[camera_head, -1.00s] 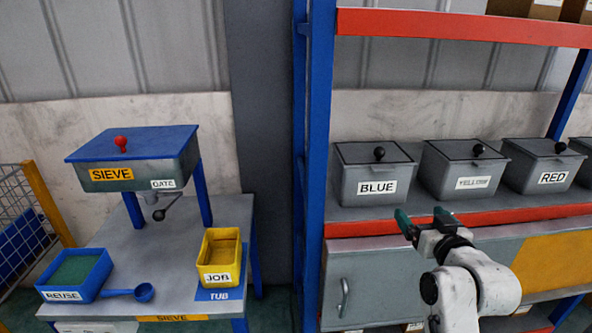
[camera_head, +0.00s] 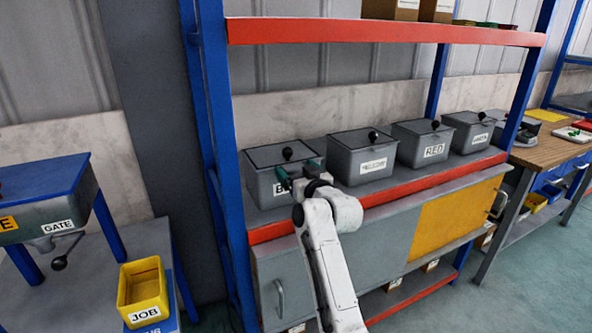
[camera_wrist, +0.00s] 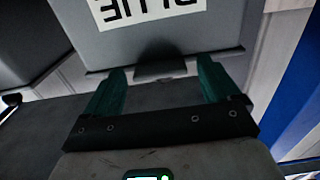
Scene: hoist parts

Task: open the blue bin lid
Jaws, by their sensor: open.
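The blue bin (camera_head: 258,185) is a grey box on the shelf's left end, with a dark flat lid (camera_head: 265,157) that is shut. A black ball knob (camera_head: 287,153) stands on the lid. My gripper (camera_head: 298,170) is in front of the bin's right part, its green fingers apart and empty, hiding most of the label. In the wrist view the bin (camera_wrist: 160,45) shows with its BLUE label (camera_wrist: 150,10) upside down. My gripper (camera_wrist: 163,78) is open there, fingertips near the bin's wall; I cannot tell whether they touch.
Similar lidded bins stand to the right: one with an unclear label (camera_head: 362,160), the RED bin (camera_head: 422,145) and another (camera_head: 467,133). A blue post (camera_head: 215,130) rises left of the blue bin. A red upper beam (camera_head: 380,32) crosses above, with open space over the lids.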

